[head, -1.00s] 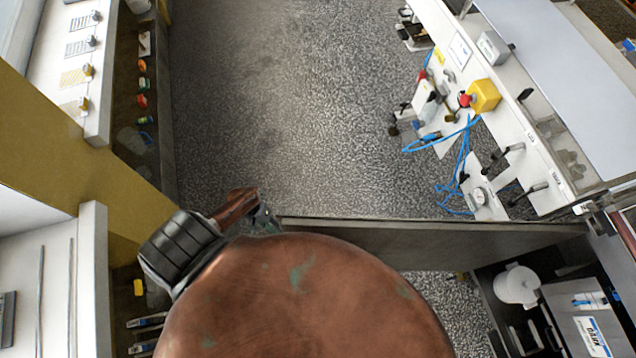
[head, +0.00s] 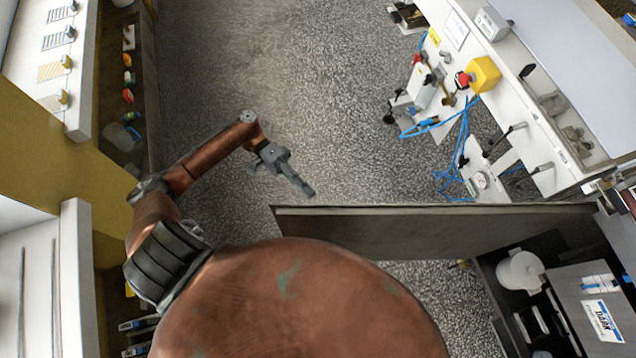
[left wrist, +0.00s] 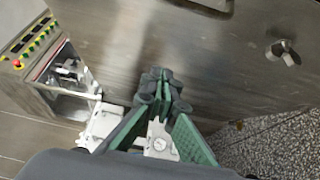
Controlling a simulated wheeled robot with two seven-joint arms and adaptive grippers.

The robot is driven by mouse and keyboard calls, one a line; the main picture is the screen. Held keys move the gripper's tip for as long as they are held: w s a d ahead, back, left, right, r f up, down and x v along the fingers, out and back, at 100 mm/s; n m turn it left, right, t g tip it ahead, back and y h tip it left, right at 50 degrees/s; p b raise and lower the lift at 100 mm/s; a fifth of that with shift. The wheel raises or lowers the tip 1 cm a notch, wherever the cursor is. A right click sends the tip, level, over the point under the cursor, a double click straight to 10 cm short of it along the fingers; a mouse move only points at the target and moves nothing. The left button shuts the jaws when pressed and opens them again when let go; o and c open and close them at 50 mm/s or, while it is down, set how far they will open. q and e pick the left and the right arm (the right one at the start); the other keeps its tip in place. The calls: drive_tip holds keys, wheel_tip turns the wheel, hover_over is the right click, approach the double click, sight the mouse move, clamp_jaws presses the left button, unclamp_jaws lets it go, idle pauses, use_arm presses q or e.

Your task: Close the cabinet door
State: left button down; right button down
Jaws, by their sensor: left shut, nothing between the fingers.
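The cabinet door (head: 430,232) stands open in the head view, a long grey panel seen nearly edge-on from above. It juts left from the cabinet (head: 490,295) at the right, across the floor. My left gripper (head: 307,190) is shut and empty, just beyond the door's free left end, with a small gap visible in the picture. In the left wrist view, my left gripper's dark fingertips (left wrist: 161,82) are together in front of a large grey metal surface (left wrist: 215,45). I cannot tell whether that surface is the door. My right gripper is not in view.
A white counter (head: 540,130) with a yellow box (head: 484,74), blue cables and tools runs along the right. A white roll (head: 520,271) sits inside the open cabinet. Shelving (head: 125,100) lines the left. The speckled floor (head: 280,70) between is clear.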

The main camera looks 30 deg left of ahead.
use_arm(q)
drive_tip(key=s+d, duration=0.5)
drive_tip(key=d, duration=0.3)
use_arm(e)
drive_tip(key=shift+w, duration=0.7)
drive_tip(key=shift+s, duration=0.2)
